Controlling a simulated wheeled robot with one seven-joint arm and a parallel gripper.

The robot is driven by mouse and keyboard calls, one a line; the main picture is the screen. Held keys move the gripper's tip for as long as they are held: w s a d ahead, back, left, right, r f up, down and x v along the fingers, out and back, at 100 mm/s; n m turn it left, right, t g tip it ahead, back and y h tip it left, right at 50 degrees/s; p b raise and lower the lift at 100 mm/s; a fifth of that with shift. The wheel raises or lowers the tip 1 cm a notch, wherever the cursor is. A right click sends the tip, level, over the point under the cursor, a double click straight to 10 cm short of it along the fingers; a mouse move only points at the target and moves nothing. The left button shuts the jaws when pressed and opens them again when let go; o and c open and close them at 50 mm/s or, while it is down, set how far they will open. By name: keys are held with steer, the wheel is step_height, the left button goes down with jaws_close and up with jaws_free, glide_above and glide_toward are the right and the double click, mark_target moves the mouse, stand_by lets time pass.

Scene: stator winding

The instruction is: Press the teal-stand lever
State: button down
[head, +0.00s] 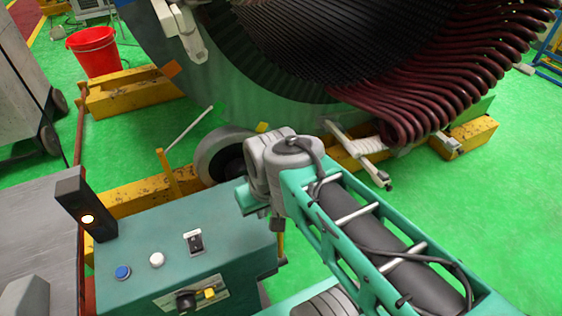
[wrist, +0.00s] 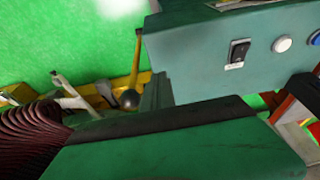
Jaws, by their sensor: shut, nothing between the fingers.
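The teal stand (head: 225,272) is a box at the lower left of the head view. Its top carries a black rocker-like lever (head: 194,241) on a pale plate, a white button and a blue button. The wrist view also shows the lever (wrist: 238,52) on the stand (wrist: 190,65), upper right. My gripper (head: 248,197) is at the end of my arm, above and behind the stand's far right corner, apart from the lever. It is shut and empty. Its fingertips are not clearly seen.
A black knob (head: 186,300) and a yellow piece are on the stand's front face. A dark post with a lit lamp (head: 86,212) stands at its left. The large stator (head: 200,75) with dark red coils and yellow beams (head: 130,92) lies behind. A red bucket (head: 95,52) is far left.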

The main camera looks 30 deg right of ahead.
steer(key=w+d+r+g+p, duration=0.1)
steer(key=w+d+r+p, duration=0.1)
steer(key=w, duration=0.3)
steer(key=w+d+r+m+g+p, duration=0.1)
steer(key=w+d+r+p, duration=0.1)
steer(key=w+d, duration=0.3)
steer(key=w+d+r+m+g+p, duration=0.1)
steer(key=w+d+r+p, duration=0.1)
steer(key=w, duration=0.5)
steer(key=shift+w+d+r+g+y+p, duration=0.2)
steer(key=shift+d+r+g+y+p, duration=0.15)
steer(key=shift+d+p, duration=0.55)
steer(key=s+a+f+p, duration=0.1)
steer(key=s+f+p, duration=0.2)
steer(key=f, duration=0.7)
steer(key=shift+s+f, duration=0.4)
steer(key=shift+s, duration=0.2)
steer(key=shift+a, duration=0.1)
